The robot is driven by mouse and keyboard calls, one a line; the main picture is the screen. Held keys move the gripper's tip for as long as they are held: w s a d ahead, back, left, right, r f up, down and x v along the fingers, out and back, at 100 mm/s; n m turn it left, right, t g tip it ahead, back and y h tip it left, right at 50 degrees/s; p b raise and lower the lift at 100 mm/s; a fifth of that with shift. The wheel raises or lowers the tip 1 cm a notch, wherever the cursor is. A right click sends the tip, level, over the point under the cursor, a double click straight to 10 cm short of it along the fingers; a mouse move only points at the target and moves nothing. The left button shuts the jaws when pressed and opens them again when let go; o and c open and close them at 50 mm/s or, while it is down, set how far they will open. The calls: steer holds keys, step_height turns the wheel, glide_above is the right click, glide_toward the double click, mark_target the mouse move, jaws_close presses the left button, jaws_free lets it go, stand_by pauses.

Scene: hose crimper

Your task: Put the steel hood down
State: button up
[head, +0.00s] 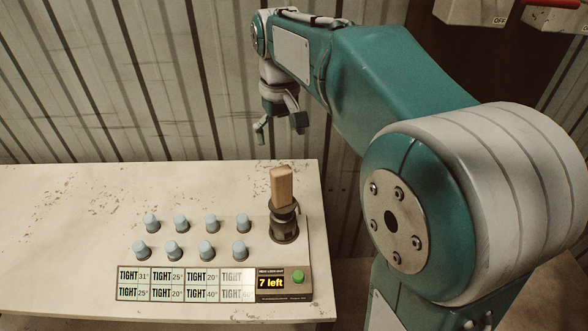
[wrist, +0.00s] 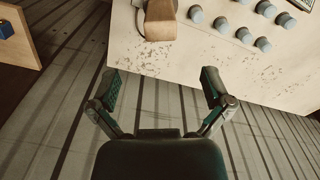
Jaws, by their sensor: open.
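A dark metal hood-like piece (head: 284,223) with an upright wooden handle (head: 282,187) stands at the right end of the panel on the table. I take it to be the steel hood. In the wrist view the wooden handle (wrist: 160,20) shows at the top edge, and the metal part below it is largely hidden. My gripper (head: 282,127) is open and empty, behind and above the handle, apart from it. In the wrist view my gripper (wrist: 160,84) has its two fingers spread wide with nothing between them.
Several blue-capped pegs (head: 212,223) stand in two rows left of the hood. In front are "TIGHT" labels (head: 185,284), a display (head: 270,283) reading "7 left" and a green button (head: 298,277). The table's left part (head: 60,230) is clear. A corrugated wall (head: 130,80) stands behind.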

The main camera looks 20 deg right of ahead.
steer(key=s+f+t, duration=0.2)
steer(key=s, duration=0.8)
steer(key=s+f+t, duration=0.3)
steer(key=s, duration=0.7)
steer(key=shift+m, duration=0.4)
steer(key=shift+s+f, duration=0.1)
